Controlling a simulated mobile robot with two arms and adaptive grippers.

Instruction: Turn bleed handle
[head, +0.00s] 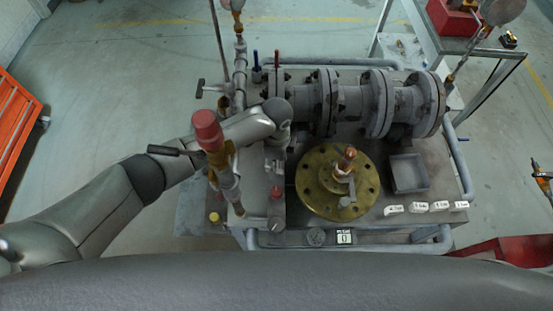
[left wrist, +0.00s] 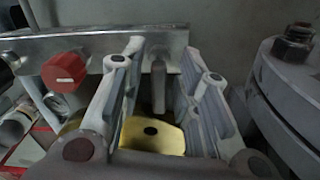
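My left gripper (head: 276,160) points down over the bench, between the vertical pipe with the red cap and the brass flange. In the left wrist view, its two fingers (left wrist: 160,70) are spread apart. A short grey upright bar (left wrist: 158,88), perhaps the bleed handle, shows between them, with gaps on both sides. A brass part (left wrist: 152,134) lies below the bar. A metal block with a red knob (left wrist: 64,70) is beside the left finger; the red knob (head: 277,192) also shows in the head view. The gripper hides the bar in the head view. My right gripper is not in view.
A large flanged grey valve pipe (head: 352,100) runs behind the gripper. A brass flange (head: 322,190), a grey tray (head: 408,173) and several white tags (head: 415,207) are on the right.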

